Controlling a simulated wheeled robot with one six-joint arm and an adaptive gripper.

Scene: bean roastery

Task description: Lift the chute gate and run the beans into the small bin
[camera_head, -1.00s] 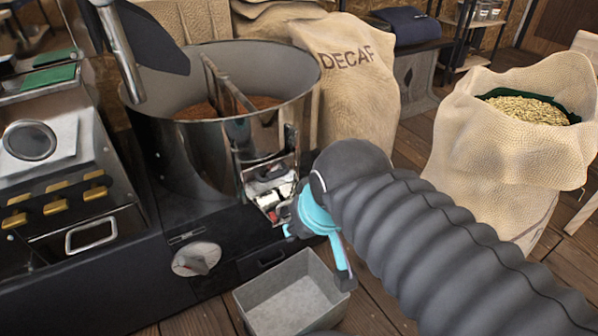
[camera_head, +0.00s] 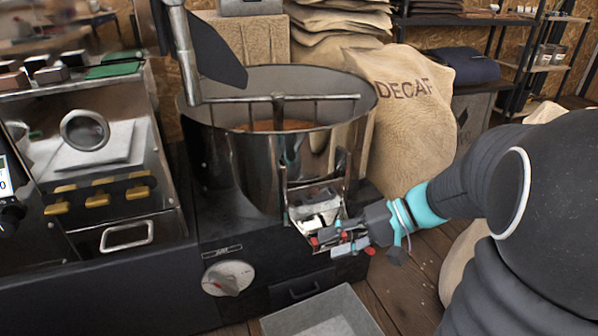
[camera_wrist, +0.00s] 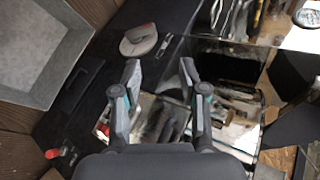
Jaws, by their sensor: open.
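The round metal drum (camera_head: 235,165) holds brown beans (camera_head: 275,125). The chute (camera_head: 318,208) is a bright metal spout low on the drum's front right, with upright rails at its sides. I cannot clearly tell the gate apart from the chute metal. My gripper (camera_head: 338,236) reaches in from the right, level with the chute mouth and close in front of it. In the wrist view, my gripper (camera_wrist: 160,74) has its fingers spread with nothing held between them. The small bin (camera_head: 325,318) is a grey box on the floor below, cut off by the frame; it looks empty in the wrist view (camera_wrist: 60,85).
A DECAF sack (camera_head: 415,95) stands behind on the right. A control panel with yellow switches (camera_head: 98,198) is at left. Wooden floor (camera_head: 400,290) lies right of the bin.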

